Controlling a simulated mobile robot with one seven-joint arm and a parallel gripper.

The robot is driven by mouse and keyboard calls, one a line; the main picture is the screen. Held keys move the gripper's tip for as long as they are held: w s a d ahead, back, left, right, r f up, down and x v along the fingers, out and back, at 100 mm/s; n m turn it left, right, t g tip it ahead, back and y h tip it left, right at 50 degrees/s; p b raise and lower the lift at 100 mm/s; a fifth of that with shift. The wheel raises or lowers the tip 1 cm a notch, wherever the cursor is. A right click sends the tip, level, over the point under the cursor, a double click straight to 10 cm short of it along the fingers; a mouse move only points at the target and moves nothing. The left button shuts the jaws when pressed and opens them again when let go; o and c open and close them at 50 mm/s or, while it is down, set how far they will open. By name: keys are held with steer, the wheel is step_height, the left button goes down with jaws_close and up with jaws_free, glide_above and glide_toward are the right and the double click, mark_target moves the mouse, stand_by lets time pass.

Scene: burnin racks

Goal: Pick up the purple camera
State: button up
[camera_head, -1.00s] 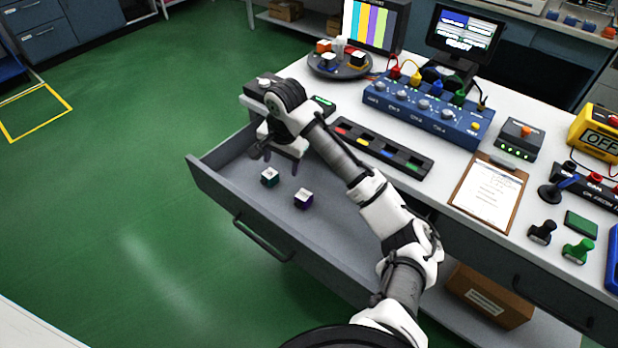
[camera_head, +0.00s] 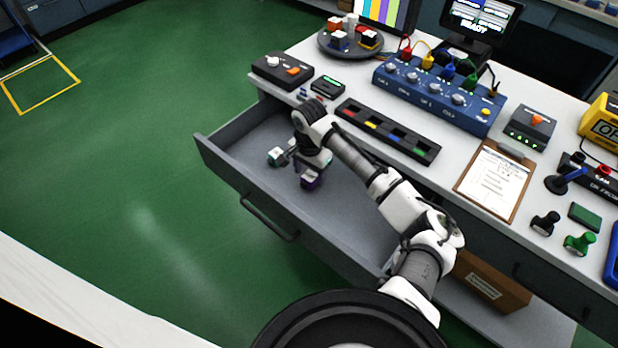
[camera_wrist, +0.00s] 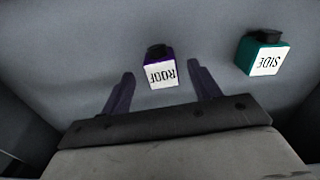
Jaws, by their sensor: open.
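The purple camera (camera_wrist: 161,68) is a small dark purple cube with a white face marked ROOF and a black lens-like top, in the open drawer. In the head view, the purple camera (camera_head: 311,180) is partly covered by my gripper (camera_head: 297,166). In the wrist view, the cube lies between and slightly beyond the fingertips of my gripper (camera_wrist: 159,75), which is open and empty. A teal camera (camera_wrist: 263,54) marked SIDE lies to the right in the wrist view. In the head view, the teal camera (camera_head: 276,156) is left of my gripper.
The drawer (camera_head: 262,202) is pulled out, with its walls around both cubes. On the bench above are a slotted black strip (camera_head: 388,131), a blue instrument box (camera_head: 437,95), a round tray (camera_head: 325,46) and a clipboard (camera_head: 493,180). The drawer floor around the cubes is otherwise clear.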

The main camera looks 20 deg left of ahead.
steer(key=shift+f, duration=1.45)
steer(key=shift+a, duration=0.1)
steer(key=c, duration=1.1)
steer(key=shift+r, duration=0.2)
